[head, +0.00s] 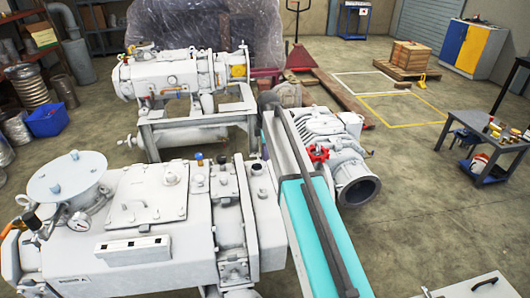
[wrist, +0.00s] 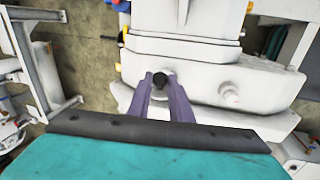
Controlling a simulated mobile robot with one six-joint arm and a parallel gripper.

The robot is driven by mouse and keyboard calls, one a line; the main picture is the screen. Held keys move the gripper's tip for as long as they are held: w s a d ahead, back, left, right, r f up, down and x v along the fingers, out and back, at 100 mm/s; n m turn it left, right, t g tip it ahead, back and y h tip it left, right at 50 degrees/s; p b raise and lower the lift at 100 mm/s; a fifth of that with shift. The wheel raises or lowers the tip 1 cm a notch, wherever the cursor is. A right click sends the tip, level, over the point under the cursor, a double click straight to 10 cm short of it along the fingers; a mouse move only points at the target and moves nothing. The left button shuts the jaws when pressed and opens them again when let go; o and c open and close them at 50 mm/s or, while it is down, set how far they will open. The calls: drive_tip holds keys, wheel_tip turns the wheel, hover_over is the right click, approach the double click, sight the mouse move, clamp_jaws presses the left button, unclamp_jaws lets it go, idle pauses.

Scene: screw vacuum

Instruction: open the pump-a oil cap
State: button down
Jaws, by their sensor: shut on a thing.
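A small dark round cap (wrist: 159,80) sits between the fingertips of my gripper (wrist: 161,86) in the wrist view. The two purple fingers are shut on it. It stands against the side of a white pump housing (wrist: 205,65); whether it is still seated there I cannot tell. In the head view, the pump marked A (head: 160,240) fills the front left, with its label plate at the lower left. My teal arm reaches past its right side there and hides my gripper and the dark cap.
A second white pump on a grey frame (head: 185,80) stands behind. A ribbed machine with a red valve handle (head: 318,154) and an open flange lies right of my arm. A dark tool table (head: 484,132) stands at far right. Open floor lies between.

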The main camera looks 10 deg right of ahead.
drive_tip(key=shift+d, duration=0.15)
drive_tip(key=d+y+b, duration=0.1)
drive_tip(key=y, duration=0.1)
drive_tip(key=d+f+y+b, duration=0.1)
drive_tip(key=y+b, duration=0.1)
drive_tip(key=d+y+b, duration=0.1)
drive_tip(key=d+y, duration=0.1)
drive_tip(key=shift+w+f+m+y, duration=0.1)
drive_tip(key=shift+f+m+y, duration=0.25)
drive_tip(key=shift+m+y, duration=0.05)
drive_tip(key=shift+d+f+y+b, duration=0.1)
drive_tip(key=shift+d+y+b, duration=0.25)
drive_tip(key=shift+y+b, duration=0.4)
drive_tip(key=c, duration=1.6)
unclamp_jaws()
drive_tip(key=shift+d, duration=0.1)
